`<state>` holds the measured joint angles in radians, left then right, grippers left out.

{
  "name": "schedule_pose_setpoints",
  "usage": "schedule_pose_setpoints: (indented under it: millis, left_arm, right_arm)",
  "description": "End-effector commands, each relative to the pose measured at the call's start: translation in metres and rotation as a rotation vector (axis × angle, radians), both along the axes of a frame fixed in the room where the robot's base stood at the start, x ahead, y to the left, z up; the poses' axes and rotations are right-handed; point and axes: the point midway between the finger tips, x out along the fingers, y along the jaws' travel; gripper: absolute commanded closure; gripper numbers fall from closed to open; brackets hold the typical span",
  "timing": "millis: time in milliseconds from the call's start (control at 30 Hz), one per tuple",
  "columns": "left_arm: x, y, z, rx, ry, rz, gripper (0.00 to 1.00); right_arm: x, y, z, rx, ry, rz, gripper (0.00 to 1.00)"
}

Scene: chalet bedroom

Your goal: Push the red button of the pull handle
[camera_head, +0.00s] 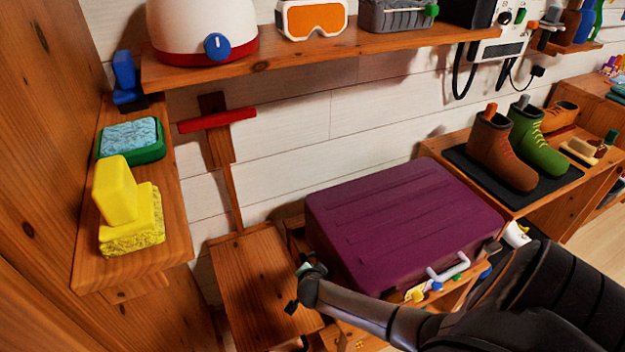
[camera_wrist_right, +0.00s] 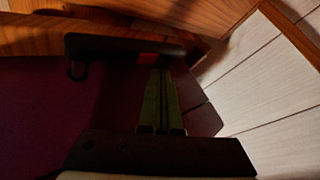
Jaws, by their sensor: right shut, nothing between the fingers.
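In the right wrist view, a dark pull handle (camera_wrist_right: 100,46) crosses in front of the purple case (camera_wrist_right: 35,115). A dim red patch, the red button (camera_wrist_right: 148,57), shows on its lower side. My right gripper (camera_wrist_right: 162,68) is shut and empty, its tips close to the handle beside the red patch; contact cannot be told. In the head view my right gripper (camera_head: 303,272) is beside the suitcase's near left corner. My left gripper is not in view.
A wooden panel (camera_head: 260,275) stands left of the suitcase. A shelf (camera_head: 90,265) with a yellow object (camera_head: 130,215) and a green tray is at left. Boots (camera_head: 490,150) stand on a bench at right.

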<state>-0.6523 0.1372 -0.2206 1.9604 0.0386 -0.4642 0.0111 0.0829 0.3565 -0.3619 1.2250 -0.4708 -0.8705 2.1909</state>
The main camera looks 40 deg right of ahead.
Motion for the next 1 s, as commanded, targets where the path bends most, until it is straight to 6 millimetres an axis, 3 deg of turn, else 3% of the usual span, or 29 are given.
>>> schedule_pose_setpoints:
  millis: [600, 1000]
  left_arm:
    - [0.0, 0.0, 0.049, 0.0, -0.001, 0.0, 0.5]
    - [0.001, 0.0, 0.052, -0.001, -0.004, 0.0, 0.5]
  right_arm:
    - [0.0, 0.0, 0.057, 0.001, 0.001, -0.001, 1.0]
    - [0.0, 0.0, 0.06, 0.0, 0.0, 0.0, 1.0]
